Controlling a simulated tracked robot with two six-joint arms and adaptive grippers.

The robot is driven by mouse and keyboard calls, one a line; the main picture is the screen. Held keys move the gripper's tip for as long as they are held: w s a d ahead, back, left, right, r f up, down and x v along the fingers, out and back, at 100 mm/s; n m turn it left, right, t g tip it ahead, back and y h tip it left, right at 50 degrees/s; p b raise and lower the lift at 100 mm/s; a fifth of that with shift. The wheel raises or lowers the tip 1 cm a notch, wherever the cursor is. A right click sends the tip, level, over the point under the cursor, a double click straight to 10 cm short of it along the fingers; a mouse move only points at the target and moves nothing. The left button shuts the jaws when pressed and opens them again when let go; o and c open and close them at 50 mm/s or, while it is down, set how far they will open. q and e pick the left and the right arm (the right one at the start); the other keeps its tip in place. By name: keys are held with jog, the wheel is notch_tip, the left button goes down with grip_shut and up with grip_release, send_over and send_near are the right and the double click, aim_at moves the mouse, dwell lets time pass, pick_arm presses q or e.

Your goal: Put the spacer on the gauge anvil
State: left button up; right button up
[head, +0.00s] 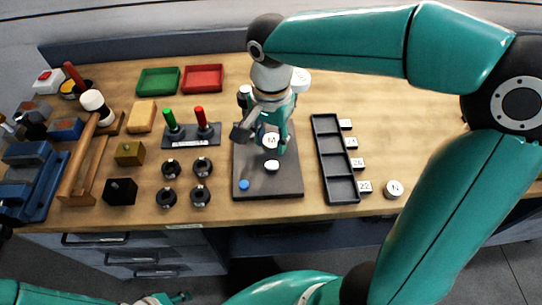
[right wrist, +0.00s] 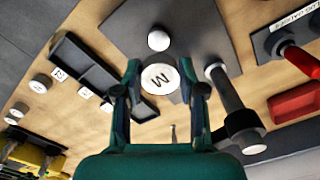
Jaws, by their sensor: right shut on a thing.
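The spacer, a white disc marked M (head: 270,141), is between the fingers of my right gripper (head: 268,135). In the right wrist view the same spacer (right wrist: 160,78) sits between the two fingertips, its marked face toward the camera. The gauge anvil, a small white round top (head: 272,166), stands on the dark gauge plate (head: 285,187). The anvil also shows in the right wrist view (right wrist: 158,40), bare and beyond the spacer. The spacer appears above the plate, apart from the anvil. Teal tips at the bottom edge seem to be my left gripper (head: 178,298), mostly cut off.
A blue button (head: 244,185) is on the plate's near left. A dark slotted tray (head: 334,160) with number tags stands right of the plate, and another white disc (head: 394,188) beyond it. Dark rings (head: 171,168) and a red-and-green handled gauge stand (head: 190,138) lie left.

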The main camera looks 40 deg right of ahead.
aim_at(271, 165)
jog(key=shift+f, duration=3.45)
jog(key=o, duration=1.1)
jog(key=shift+f, duration=0.1)
jog(key=shift+o, duration=0.2)
notch_tip(271, 165, up, 12)
jog(key=shift+r, duration=0.15)
